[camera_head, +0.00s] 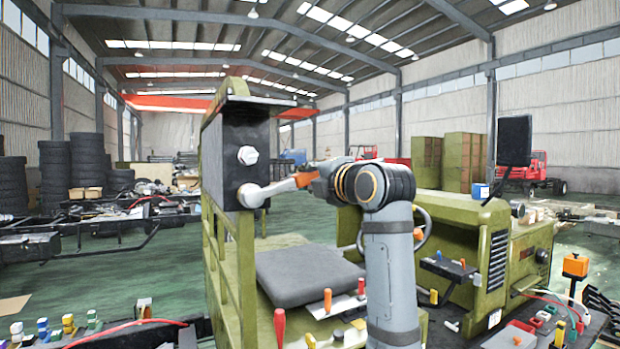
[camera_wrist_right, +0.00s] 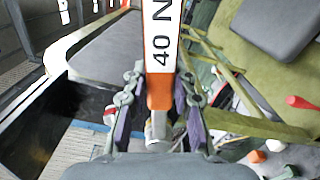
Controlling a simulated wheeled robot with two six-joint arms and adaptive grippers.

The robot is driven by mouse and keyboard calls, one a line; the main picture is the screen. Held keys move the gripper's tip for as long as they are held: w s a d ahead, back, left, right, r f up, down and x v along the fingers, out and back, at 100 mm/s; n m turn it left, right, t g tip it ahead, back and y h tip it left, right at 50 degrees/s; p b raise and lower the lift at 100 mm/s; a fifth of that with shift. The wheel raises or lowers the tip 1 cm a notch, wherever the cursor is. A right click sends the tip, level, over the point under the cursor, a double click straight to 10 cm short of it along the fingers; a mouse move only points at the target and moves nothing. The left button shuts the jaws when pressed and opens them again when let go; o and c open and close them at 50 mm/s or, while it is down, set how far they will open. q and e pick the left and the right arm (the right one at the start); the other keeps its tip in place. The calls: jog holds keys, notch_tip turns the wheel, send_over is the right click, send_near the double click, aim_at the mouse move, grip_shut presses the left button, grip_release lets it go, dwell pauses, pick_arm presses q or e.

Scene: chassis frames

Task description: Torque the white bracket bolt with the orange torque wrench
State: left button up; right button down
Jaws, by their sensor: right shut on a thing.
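The orange torque wrench (camera_head: 296,182) is held out to the left by my right gripper (camera_head: 322,181). Its pale round head (camera_head: 250,195) is in front of the lower edge of the black panel; I cannot tell whether it touches anything there. A white hexagonal bolt (camera_head: 247,155) sits on the panel just above the wrench head, apart from it in the picture. In the right wrist view, my gripper (camera_wrist_right: 160,88) is shut on the orange and white wrench handle (camera_wrist_right: 162,40), marked "40 N". My left gripper is not in view.
The black panel (camera_head: 228,150) is in a green cab frame (camera_head: 245,270). A grey seat cushion (camera_head: 305,275) lies below my arm. Upright screwdrivers (camera_head: 279,325) and other loose tools are at the front. Stacked tyres (camera_head: 88,165) stand far left.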

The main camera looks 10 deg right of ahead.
jog(key=shift+d+f+m+b, duration=0.15)
jog(key=shift+f+m+b, duration=0.35)
jog(key=shift+f+m, duration=0.2)
jog(key=shift+d+f+m+b, duration=0.1)
jog(key=shift+f+m+b, duration=0.35)
jog(key=shift+f+m, duration=0.25)
jog(key=shift+a+r+n+p, duration=0.15)
jog(key=shift+r+n+p, duration=0.25)
jog(key=shift+r+n, duration=0.55)
jog(key=shift+s, duration=0.2)
